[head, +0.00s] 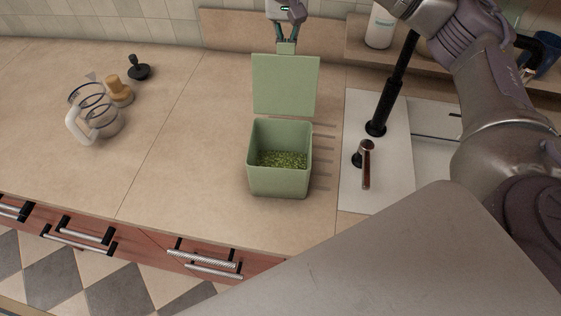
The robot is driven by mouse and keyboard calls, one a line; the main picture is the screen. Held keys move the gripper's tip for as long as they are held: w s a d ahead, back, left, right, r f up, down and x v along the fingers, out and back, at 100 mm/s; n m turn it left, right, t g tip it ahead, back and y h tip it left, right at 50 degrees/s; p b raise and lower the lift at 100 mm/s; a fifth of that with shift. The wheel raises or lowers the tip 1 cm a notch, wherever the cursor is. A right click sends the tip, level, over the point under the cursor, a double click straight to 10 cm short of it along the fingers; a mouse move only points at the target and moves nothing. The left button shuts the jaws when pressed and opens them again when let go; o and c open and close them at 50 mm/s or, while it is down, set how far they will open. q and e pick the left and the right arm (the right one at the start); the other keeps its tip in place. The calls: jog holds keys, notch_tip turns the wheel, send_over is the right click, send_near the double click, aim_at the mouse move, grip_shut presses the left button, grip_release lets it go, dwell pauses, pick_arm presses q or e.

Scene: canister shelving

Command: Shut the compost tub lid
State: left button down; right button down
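The green compost tub (279,180) stands on the counter near the middle of the head view, with chopped green bits (283,159) inside. Its square lid (285,85) is open and stands upright at the tub's back edge. A small tab (286,48) sticks up from the lid's top edge. My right gripper (287,39) is above the lid, pointing down, with its fingertips at the tab. The fingers show a gap between them, but I cannot tell whether they grip the tab. My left gripper is not in view.
A glass jug (100,120), a wooden-topped item (118,90) and a black tamper-like item (138,68) stand at left. The counter between is clear.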

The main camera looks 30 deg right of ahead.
aim_at(283, 69)
jog(key=s+a+r, duration=0.1)
jog(key=s+a, duration=0.2)
jog(key=s, duration=0.2)
jog(key=shift+b, duration=0.4)
jog(key=shift+a, duration=0.1)
dwell(0.4)
jog(key=shift+s+a+f+b, duration=0.15)
jog(key=shift+s+a+b, duration=0.2)
jog(key=shift+s, duration=0.2)
jog(key=s, duration=0.1)
jog(key=s+a+b, duration=0.1)
jog(key=shift+s+a+f, duration=0.3)
jog(key=shift+r+p, duration=1.6)
jog(key=shift+r, duration=1.05)
